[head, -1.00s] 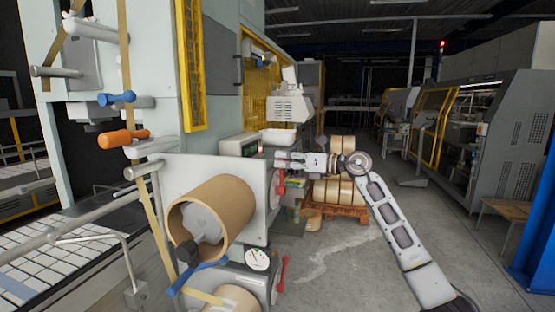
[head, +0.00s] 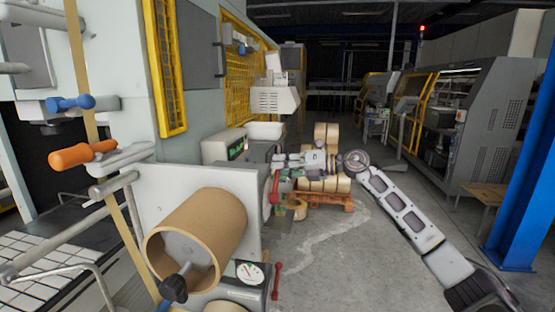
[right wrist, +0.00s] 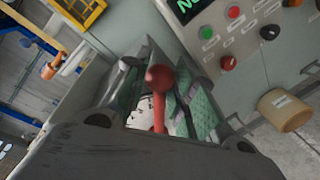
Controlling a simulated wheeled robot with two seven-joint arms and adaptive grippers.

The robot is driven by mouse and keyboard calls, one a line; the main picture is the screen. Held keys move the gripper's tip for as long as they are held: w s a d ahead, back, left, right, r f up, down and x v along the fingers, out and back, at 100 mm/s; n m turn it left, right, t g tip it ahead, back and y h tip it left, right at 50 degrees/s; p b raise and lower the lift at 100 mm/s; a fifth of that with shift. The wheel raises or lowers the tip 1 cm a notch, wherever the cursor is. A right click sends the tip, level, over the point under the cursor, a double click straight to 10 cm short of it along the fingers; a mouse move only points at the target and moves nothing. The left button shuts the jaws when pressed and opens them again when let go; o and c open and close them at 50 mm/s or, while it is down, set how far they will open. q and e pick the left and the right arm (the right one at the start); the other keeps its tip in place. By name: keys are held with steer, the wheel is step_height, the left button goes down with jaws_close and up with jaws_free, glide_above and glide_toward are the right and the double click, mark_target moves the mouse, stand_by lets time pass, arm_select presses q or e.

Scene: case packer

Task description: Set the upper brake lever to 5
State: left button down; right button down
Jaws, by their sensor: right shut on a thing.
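The upper brake lever (head: 275,187) is a red lever on the side of the upper roll unit. In the right wrist view its red ball knob and stem (right wrist: 159,100) stand between my fingers. My right gripper (head: 279,159) reaches in from the right at the lever's top and is shut on it. In the right wrist view the gripper (right wrist: 160,92) has green pads on both sides of the lever. A white dial face (right wrist: 148,121) shows partly behind the stem; its reading is hidden. My left gripper is not in view.
A second red lever (head: 277,281) and a dial (head: 250,272) sit below. A large cardboard roll (head: 205,235) stands left of the levers. A control panel (right wrist: 240,35) with buttons is close to the gripper. A pallet of rolls (head: 325,197) stands behind; the floor at right is open.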

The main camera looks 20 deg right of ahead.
steer(key=shift+w+d+f+m+p, duration=0.4)
steer(key=shift+w+m+p, duration=0.1)
steer(key=shift+m, duration=0.2)
steer(key=c, duration=1.1)
jaws_free()
steer(key=shift+f, duration=0.1)
steer(key=shift+c, duration=0.2)
steer(key=v, duration=1.2)
steer(key=shift+w, duration=0.1)
